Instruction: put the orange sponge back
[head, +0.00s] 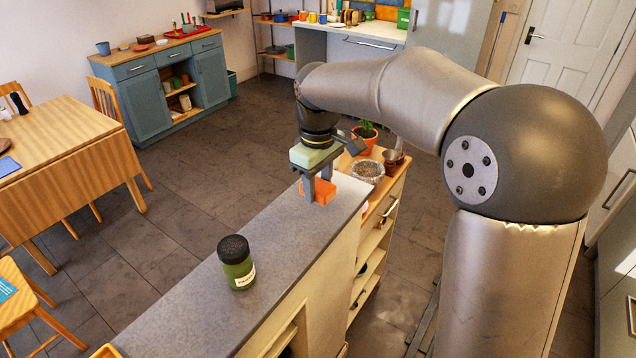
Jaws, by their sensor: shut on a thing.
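The orange sponge (322,190) is at the far end of the grey counter (185,311). My gripper (318,191) points down over it and is shut on it, with a finger on either side. The sponge is at or just above the counter top; I cannot tell if it touches. Part of the sponge is hidden behind the near finger.
A green jar with a dark lid (237,263) stands on the counter nearer to me. Beyond the counter's far end, a lower wooden shelf unit (381,212) bears a potted plant (366,137) and a bowl of dark grains (367,170). The counter between jar and gripper is clear.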

